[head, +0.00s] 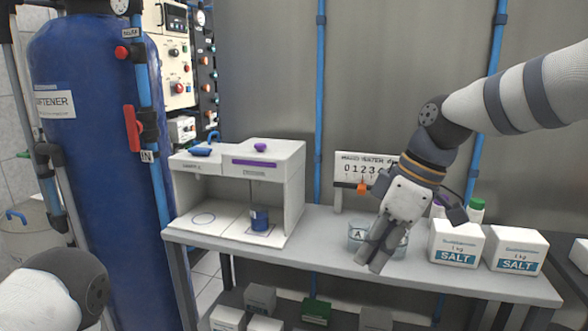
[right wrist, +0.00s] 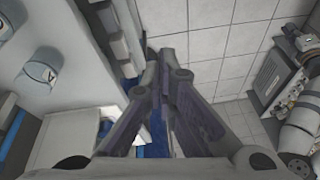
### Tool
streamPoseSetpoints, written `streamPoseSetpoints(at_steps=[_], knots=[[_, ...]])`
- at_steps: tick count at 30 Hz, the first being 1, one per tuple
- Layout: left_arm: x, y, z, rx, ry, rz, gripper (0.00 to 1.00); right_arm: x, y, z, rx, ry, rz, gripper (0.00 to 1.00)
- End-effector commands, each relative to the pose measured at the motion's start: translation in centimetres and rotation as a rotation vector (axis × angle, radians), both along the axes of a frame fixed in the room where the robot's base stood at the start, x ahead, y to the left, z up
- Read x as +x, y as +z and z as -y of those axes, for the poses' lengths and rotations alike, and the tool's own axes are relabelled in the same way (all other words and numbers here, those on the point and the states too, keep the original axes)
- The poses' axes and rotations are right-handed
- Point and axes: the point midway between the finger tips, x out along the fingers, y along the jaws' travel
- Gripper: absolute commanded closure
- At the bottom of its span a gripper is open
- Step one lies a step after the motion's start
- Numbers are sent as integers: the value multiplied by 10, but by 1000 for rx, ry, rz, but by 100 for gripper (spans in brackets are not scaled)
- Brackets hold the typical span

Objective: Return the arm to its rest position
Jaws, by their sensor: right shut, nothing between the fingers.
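My right arm (head: 520,95) reaches in from the right in the head view. I cannot tell from the head view how far the fingertips are from the bench edge. Part of my left arm (head: 55,290) shows at the lower left. My left gripper is out of view.
The grey bench (head: 320,255) carries a white two-bay unit (head: 270,170) with a blue container (head: 260,219), a number display (head: 355,170) and two salt boxes (head: 456,243) (head: 514,250). A blue softener tank (head: 85,130) stands left. Boxes sit on a lower shelf (head: 345,305).

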Motion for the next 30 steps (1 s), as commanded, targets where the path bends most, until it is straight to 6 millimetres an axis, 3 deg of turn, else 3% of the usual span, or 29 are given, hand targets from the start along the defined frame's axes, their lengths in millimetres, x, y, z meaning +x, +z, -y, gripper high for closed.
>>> streamPoseSetpoints(at_steps=[1, 5, 7, 9, 11, 13, 15, 18, 21, 24, 30], knots=[[1, -1, 0, 0, 0, 1, 100, -7, -40, -2, -4, -48, -50, 100], [1, -2, 0, 0, 0, 3, 100, -39, -140, -4, -9, -227, -155, 100], [1, -1, 0, 0, 0, 2, 100, -71, -197, -2, -24, -342, -217, 100], [1, -1, 0, 0, 0, 1, 100, -114, -250, 6, -51, -473, -278, 100], [1, -1, 0, 0, 0, 1, 100, -159, -289, 16, -84, -591, -326, 100], [1, -1, 0, 0, 0, 1, 100, -216, -324, 32, -135, -728, -373, 100], [1, -1, 0, 0, 0, 1, 100, -271, -345, 50, -192, -854, -401, 100], [1, -1, 0, 0, 0, 2, 100, -335, -353, 75, -269, -996, -415, 100], [1, -1, 0, 0, 0, 2, 100, -373, -350, 92, -320, -1081, -409, 100], [1, -1, 0, 0, 0, 2, 100, -386, -347, 99, -339, -1117, -402, 100], [1, -1, 0, 0, 0, 2, 100, -386, -347, 99, -338, -1121, -398, 100]])
